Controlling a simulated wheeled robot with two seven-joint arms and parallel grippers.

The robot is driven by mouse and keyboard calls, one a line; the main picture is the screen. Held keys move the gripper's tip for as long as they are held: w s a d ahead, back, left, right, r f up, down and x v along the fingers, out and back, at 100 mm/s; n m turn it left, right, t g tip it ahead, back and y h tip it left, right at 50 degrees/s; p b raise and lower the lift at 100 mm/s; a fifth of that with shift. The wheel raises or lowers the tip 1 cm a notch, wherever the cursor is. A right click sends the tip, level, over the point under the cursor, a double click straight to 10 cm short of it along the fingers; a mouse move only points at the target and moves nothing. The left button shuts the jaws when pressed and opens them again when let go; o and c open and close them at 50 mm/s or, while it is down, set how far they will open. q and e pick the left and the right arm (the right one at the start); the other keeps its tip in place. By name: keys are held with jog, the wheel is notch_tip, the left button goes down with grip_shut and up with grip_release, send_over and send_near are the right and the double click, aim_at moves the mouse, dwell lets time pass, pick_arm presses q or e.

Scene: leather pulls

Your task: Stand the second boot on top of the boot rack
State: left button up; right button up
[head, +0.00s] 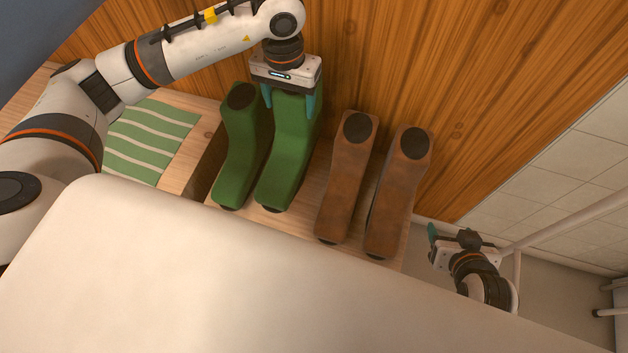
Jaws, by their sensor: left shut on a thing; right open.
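Two green boots stand side by side on a light wooden top, the boot rack (309,205). The left green boot (235,160) has a dark opening and stands free. My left gripper (289,102) is shut on the upper shaft of the right green boot (287,160), one teal finger on each side; the gripper hides this boot's opening. The boot looks upright, its toe toward me; I cannot tell whether its sole touches the wood. My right gripper (438,243) is open and empty, low at the right beyond the rack's end.
Two brown boots (345,185) (398,195) stand just right of the green ones. A green striped mat (150,140) lies on wood at the left. A wood-panelled wall (440,70) rises behind. A pale rail (570,222) is at the right. My pale body covers the foreground.

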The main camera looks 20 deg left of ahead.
pick_arm(q)
jog(key=shift+s+a+r+p, duration=0.2)
jog(key=shift+a+r+p, duration=0.35)
jog(key=shift+r+p, duration=0.55)
jog(key=shift+f, duration=0.35)
pick_arm(e)
jog(key=s+d+f+g+h, duration=0.1)
jog(key=s+d+f+g, duration=0.25)
jog(key=s+g, duration=0.4)
pick_arm(q)
send_over(288, 140)
notch_tip(288, 140, down, 5)
jog(key=shift+f, duration=0.15)
jog(key=shift+f+b, duration=0.55)
jog(key=shift+f, duration=1.7)
pick_arm(e)
jog(key=shift+t, duration=0.95)
jog(key=v, duration=0.4)
jog(key=shift+s+a+r, duration=0.2)
jog(key=shift+s+a, duration=0.05)
jog(key=shift+s, duration=0.25)
pick_arm(q)
jog(key=shift+f, duration=0.2)
jog(key=o, duration=1.9)
jog(key=shift+o, duration=0.2)
pick_arm(e)
jog(key=shift+s, duration=0.1)
